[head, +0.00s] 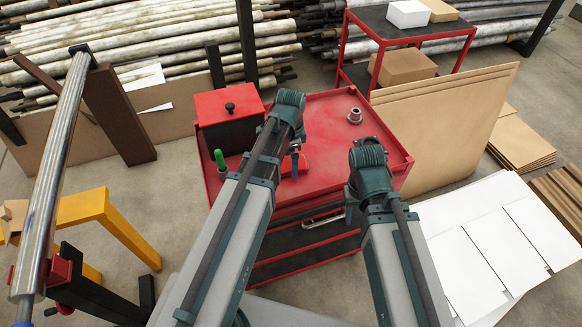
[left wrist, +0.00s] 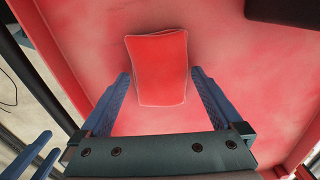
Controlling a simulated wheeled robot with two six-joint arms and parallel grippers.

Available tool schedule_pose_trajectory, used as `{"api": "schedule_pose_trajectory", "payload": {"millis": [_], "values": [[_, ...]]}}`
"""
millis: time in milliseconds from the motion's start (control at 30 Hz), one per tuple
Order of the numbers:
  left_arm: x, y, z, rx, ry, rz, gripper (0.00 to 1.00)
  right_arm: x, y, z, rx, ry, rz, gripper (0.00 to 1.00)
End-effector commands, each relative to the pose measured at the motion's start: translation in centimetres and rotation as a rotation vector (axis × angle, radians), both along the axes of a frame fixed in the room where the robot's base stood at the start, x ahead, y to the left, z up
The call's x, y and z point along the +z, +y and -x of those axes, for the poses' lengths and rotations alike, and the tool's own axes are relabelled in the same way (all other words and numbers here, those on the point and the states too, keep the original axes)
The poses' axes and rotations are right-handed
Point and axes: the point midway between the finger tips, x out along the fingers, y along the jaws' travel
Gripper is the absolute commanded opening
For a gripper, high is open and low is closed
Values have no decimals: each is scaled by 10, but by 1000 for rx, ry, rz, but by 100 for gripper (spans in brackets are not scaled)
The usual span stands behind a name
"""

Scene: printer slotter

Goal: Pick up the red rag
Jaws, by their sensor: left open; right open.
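The red rag (left wrist: 158,68) lies flat on the red cart top in the left wrist view, a rough rectangle with a pale edge. My left gripper (left wrist: 160,78) is open, its blue fingers on either side of the rag's near part, with nothing held. Whether they touch the rag I cannot tell.
The red cart (head: 335,115) carries a red box with a black knob (head: 230,106), a green-handled tool (head: 219,157) and a metal ring (head: 355,116). The cart top's far middle is clear. Cardboard sheets (head: 445,125) stand to the right.

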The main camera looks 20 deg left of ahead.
Motion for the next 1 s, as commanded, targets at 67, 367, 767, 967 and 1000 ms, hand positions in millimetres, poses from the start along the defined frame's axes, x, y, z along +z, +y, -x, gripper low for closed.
{"api": "schedule_pose_trajectory", "payload": {"millis": [67,367,767,967,1000], "values": [[0,0,0,0,0,0,95,0,0,0,0,0,0,50],[0,0,0,0,0,0,41,0,0,0,0,0,0,50],[4,0,0,0,0,0,29,4,0,0,0,0,0,50],[18,0,0,0,0,0,29,19,0,0,0,0,0,50],[23,0,0,0,0,0,29,23,0,0,0,0,0,50]]}}
